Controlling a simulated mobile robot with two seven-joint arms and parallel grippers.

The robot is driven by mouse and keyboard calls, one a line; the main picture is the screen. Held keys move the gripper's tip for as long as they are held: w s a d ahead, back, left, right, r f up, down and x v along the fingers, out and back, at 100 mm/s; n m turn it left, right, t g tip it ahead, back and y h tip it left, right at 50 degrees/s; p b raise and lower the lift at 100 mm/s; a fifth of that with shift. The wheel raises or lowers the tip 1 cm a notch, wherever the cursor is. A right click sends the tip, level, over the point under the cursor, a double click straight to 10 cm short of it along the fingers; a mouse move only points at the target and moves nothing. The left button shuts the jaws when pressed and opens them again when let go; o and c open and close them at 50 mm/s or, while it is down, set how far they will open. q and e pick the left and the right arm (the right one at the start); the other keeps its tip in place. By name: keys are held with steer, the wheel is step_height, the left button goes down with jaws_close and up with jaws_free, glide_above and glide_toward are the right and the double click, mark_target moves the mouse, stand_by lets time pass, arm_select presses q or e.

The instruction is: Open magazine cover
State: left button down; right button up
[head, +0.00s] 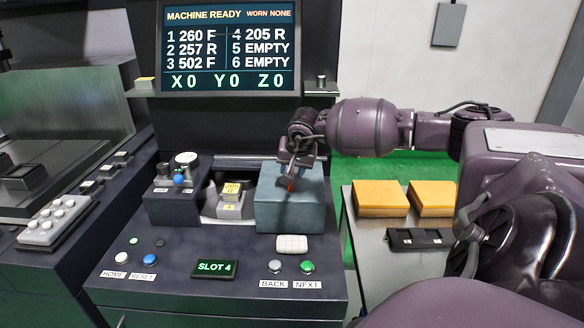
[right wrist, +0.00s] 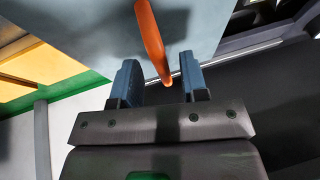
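The magazine cover (head: 275,212) is a blue-grey box on the machine's dark console, just right of a pocket where a grey block with a yellow 205 label (head: 231,200) shows. The cover has an orange handle (head: 291,184), which also shows in the right wrist view (right wrist: 150,38). My right gripper (head: 289,172) reaches in from the right, over the cover. In the right wrist view its two blue fingers (right wrist: 160,80) stand apart, with the handle's end between them and gaps on both sides. Whether the cover is fully closed is unclear. My left gripper is not in view.
A display (head: 230,45) reading MACHINE READY stands behind. A box with knobs (head: 172,200) is left of the pocket. Buttons and a SLOT 4 display (head: 215,268) lie in front. A side table at right holds yellow boxes (head: 381,198) and a black case (head: 418,239).

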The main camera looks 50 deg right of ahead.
steer(key=v, duration=1.1)
steer(key=shift+w+f, duration=0.1)
stand_by(0.5)
